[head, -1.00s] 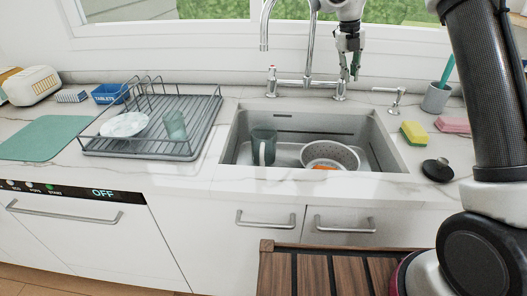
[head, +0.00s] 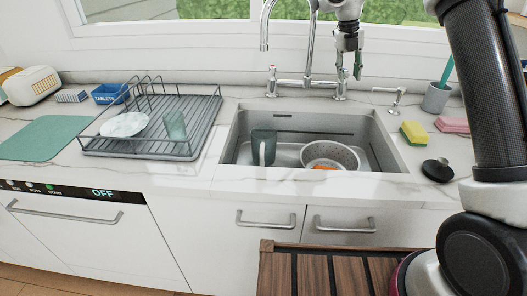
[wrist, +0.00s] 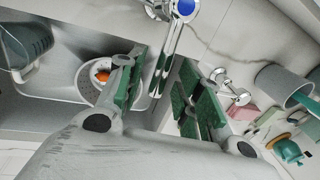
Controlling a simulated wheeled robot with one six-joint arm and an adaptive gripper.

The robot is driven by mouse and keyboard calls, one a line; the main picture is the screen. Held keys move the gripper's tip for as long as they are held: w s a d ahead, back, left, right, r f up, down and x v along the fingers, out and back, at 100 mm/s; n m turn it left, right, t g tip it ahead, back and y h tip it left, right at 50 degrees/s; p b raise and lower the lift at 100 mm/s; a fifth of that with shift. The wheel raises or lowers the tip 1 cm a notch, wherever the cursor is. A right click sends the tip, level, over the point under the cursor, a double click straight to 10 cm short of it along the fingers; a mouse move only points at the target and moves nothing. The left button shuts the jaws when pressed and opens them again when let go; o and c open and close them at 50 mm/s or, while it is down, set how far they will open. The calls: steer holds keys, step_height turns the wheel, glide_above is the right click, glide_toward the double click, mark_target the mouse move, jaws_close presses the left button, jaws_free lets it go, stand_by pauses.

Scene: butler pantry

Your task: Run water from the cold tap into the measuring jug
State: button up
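The measuring jug (head: 263,146), grey-green and see-through with a pale handle, stands upright in the left of the sink. Part of it shows at the left of the wrist view (wrist: 28,42). The chrome spout (head: 264,42) hangs high above the sink's left side; I see no water running. The cold tap (head: 340,92) is the right-hand one; its blue cap (wrist: 184,9) and chrome lever show in the wrist view. My gripper (wrist: 158,85) is open, with green-padded fingers on either side of the lever in that picture; contact cannot be told. It also shows above the tap (head: 350,73).
A colander (head: 330,157) with something orange inside stands right of the jug in the sink (head: 285,181). The other tap (head: 271,82), a soap dispenser (head: 397,100), sponges and a black stopper (head: 437,170) are nearby. A dish rack (head: 195,130) stands left.

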steer(key=shift+r, duration=3.5)
steer(key=shift+s+d+r, duration=0.1)
steer(key=shift+s+r, duration=0.1)
steer(key=s+d+r+m+t, duration=0.1)
steer(key=s+d+r+m, duration=0.2)
steer(key=s+m, duration=0.35)
steer(key=s+d+r+m+y, duration=0.1)
steer(key=s+d+r+m, duration=0.25)
steer(key=s+m, duration=0.35)
steer(key=s+d+r+m+t, duration=0.1)
steer(key=s+d+r+m, duration=0.3)
steer(key=s, duration=0.4)
steer(key=s+d+f+m, duration=0.1)
steer(key=s+f+m, duration=0.2)
steer(key=s+m, duration=0.3)
steer(key=s+d+f+m+t, duration=0.1)
steer(key=s+f+m, duration=0.2)
steer(key=s+m, duration=0.3)
steer(key=s+d+f+m+t+y, duration=0.1)
steer(key=s+d+f+m, duration=0.1)
steer(key=s+m, duration=0.5)
steer(key=s+f, duration=0.1)
steer(key=s, duration=0.2)
